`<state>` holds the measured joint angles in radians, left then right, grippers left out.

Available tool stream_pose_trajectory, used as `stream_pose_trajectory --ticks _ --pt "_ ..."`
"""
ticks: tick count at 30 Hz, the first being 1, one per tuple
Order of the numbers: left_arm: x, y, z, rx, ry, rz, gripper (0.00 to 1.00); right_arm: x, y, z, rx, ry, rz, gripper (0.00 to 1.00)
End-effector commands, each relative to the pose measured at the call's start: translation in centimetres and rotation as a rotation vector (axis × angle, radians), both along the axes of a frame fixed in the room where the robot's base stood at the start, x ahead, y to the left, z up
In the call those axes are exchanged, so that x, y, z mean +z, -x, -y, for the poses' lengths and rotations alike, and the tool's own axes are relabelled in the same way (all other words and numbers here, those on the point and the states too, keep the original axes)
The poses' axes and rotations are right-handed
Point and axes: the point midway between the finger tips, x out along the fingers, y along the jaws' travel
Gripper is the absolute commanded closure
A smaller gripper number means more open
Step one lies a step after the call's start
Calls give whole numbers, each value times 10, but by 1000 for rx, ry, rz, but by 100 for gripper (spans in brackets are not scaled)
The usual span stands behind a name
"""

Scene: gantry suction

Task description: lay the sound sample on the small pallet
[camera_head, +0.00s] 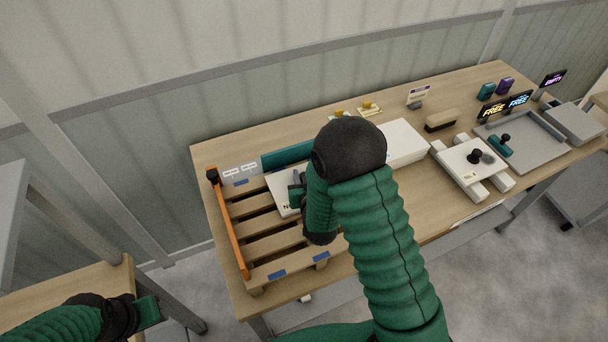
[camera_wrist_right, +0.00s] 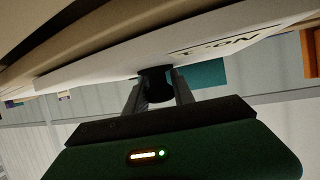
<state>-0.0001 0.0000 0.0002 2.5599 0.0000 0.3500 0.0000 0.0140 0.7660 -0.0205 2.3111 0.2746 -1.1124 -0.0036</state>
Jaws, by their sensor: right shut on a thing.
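A white sample panel (camera_head: 281,191) with dark lettering is at the upper part of the small slatted wooden pallet (camera_head: 272,243). My right gripper (camera_head: 297,188) is over the panel, and my arm hides much of it. In the right wrist view, my right gripper (camera_wrist_right: 158,95) is shut on the panel's black knob (camera_wrist_right: 156,84). The panel's white face (camera_wrist_right: 215,50) lies close against the brown slats there; I cannot tell whether it touches them. My left gripper (camera_head: 148,311) is low at the left, away from the pallet; its jaw opening is unclear.
An orange rail (camera_head: 229,223) edges the pallet's left side, and a dark green block (camera_head: 287,155) lies along its back. A white box (camera_head: 404,144) stands right of my arm. Farther right are a white stand (camera_head: 453,168) with black knobs and a grey tray (camera_head: 528,152).

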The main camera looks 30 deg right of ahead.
Motion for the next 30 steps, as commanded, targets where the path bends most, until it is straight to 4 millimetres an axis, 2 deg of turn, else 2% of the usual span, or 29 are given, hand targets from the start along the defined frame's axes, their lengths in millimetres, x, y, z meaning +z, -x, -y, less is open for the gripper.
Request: stream_pose_trajectory --ticks 8,9,15,25,28,30 --pt "-5 0 0 0 0 0 64 -4 0 0 0 1 2 100" --pt "-4 0 0 0 0 0 64 -4 0 0 0 1 2 68" --pt "-4 0 0 0 0 0 64 -4 0 0 0 0 1 45" --pt "-5 0 0 0 0 0 64 -3 4 -2 1 -1 -2 45" --pt "-7 0 0 0 0 0 64 2 16 -6 2 -1 0 45" --pt "-9 0 0 0 0 0 64 8 31 -10 2 -1 -1 45"
